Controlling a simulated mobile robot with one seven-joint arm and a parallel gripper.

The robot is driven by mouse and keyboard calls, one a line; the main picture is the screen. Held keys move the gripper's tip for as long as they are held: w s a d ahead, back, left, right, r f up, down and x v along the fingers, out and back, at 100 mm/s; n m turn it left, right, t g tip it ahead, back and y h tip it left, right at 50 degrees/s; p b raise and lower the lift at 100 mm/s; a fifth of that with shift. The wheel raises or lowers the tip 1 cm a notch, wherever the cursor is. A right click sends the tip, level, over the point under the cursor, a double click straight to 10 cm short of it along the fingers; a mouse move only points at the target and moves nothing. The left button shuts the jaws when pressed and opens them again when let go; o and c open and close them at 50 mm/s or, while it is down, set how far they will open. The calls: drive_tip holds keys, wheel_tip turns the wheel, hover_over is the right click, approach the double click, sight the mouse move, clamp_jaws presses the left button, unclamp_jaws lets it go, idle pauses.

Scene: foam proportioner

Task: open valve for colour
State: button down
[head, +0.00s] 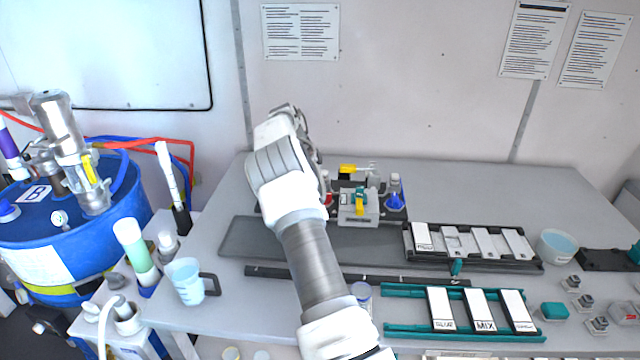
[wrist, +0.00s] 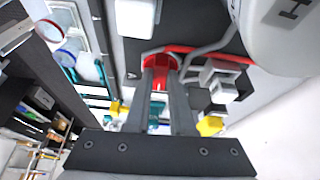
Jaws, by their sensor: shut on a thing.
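My gripper (wrist: 161,72) is closed on a red round knob (wrist: 158,60), with both fingertips against it in the wrist view. A red pipe runs off to the right of the knob. In the head view my arm hides the fingers, and only a bit of red (head: 329,199) shows beside my wrist. The small rig there has a grey block with a yellow handle (head: 360,208), another yellow handle (head: 347,170) behind it, and a blue funnel-shaped part (head: 395,202) on the right. I cannot read any valve label for colour.
A rack of labelled plates (head: 468,262) and a teal rack (head: 440,332) lie right of my arm. A jug (head: 187,281) and a blue drum (head: 70,240) stand at left. A bowl (head: 557,245) sits at right. The bench's back right is clear.

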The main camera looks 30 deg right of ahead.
drive_tip(key=shift+m, duration=0.5)
drive_tip(key=c, duration=0.8)
unclamp_jaws()
drive_tip(key=shift+o, duration=0.2)
drive_tip(key=p+v, duration=0.4)
drive_tip(key=v, duration=0.8)
drive_tip(key=shift+w+d+r, duration=0.1)
drive_tip(key=shift+d+r, duration=0.05)
